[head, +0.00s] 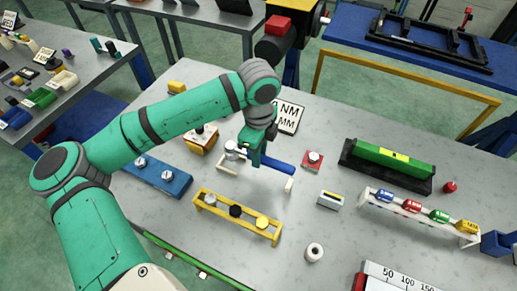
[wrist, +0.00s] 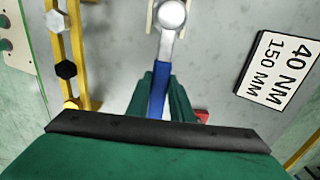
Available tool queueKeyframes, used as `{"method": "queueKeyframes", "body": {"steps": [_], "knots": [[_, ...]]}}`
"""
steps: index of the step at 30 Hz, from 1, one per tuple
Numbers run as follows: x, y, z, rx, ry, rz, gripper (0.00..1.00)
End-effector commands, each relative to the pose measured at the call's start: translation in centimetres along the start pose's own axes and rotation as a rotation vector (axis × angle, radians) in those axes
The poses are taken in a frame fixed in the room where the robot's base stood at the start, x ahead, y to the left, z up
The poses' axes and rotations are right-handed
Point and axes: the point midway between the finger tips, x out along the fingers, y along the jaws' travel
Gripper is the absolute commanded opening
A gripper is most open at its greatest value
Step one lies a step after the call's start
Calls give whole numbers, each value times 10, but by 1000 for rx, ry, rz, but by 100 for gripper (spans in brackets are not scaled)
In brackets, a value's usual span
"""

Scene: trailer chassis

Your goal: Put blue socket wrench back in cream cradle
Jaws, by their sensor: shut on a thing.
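The socket wrench has a blue handle (head: 281,167) and a silver head (head: 232,147); both also show in the wrist view, the handle (wrist: 157,90) between my fingers and the head (wrist: 172,14) at the top. My gripper (head: 255,158) is shut on the handle and points down. The cream cradle shows as a short post (head: 289,185) below the handle's right end. A cream fork (wrist: 150,20) shows at the wrench head in the wrist view. The wrench lies roughly level, lined up over the cradle. I cannot tell whether it touches the supports.
A yellow rack (head: 237,220) with bolts stands in front, and a blue block (head: 157,176) lies left. A "40 NM 150 MM" sign (wrist: 277,70) lies behind. A red block (head: 313,160) and a small grey block (head: 330,199) stand to the right. A white ring (head: 314,252) lies in front.

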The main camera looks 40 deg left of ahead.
Motion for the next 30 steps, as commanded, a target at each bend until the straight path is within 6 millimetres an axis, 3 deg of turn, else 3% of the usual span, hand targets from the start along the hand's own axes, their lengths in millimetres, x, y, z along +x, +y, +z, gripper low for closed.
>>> {"method": "queueKeyframes", "body": {"steps": [18, 30], "knots": [[49, 0, 0, -2, 2, 1, 0], [58, 0, 0, -1, 1, 0, 0]]}}
